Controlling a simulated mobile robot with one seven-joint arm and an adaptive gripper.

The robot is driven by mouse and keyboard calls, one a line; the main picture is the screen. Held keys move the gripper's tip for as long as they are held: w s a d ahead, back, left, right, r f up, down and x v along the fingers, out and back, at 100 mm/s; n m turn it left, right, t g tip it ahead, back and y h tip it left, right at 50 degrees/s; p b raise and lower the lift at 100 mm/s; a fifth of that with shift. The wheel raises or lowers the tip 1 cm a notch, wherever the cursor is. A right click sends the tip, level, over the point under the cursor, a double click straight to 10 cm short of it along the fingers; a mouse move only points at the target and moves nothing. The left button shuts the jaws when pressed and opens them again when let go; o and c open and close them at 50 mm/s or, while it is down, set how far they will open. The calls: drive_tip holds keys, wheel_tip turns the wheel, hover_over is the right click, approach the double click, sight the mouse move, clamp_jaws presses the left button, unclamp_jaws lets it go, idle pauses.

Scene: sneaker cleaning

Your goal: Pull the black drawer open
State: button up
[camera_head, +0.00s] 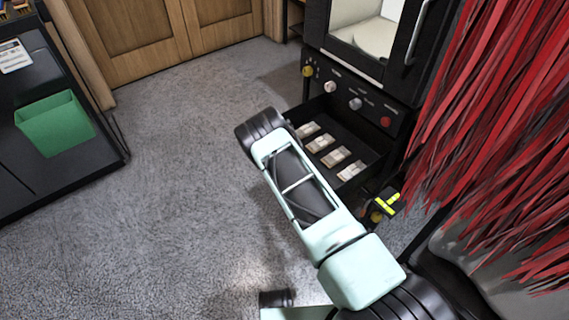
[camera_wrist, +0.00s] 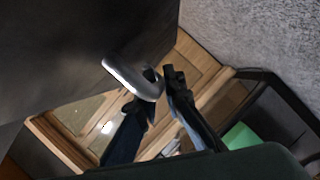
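The black drawer (camera_head: 364,151) stands pulled out below a row of knobs in the head view, with several small labelled packets inside. Its near front is largely hidden by my pale green arm. In the wrist view, the dark drawer front (camera_wrist: 75,45) fills the upper left, and its silver handle (camera_wrist: 125,76) sticks out from it. My gripper (camera_wrist: 158,92) has its two dark fingers on either side of the handle's end and looks closed on it. My gripper is hidden in the head view.
A black cabinet with an oven-like door (camera_head: 372,38) stands above the drawer. Red hanging strips (camera_head: 490,120) fill the right side. A dark table with a green bin (camera_head: 55,125) is at left. Grey carpet (camera_head: 170,190) lies clear between.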

drive_tip(key=shift+o, duration=0.7)
drive_tip(key=v, duration=1.2)
drive_tip(key=shift+f, duration=0.1)
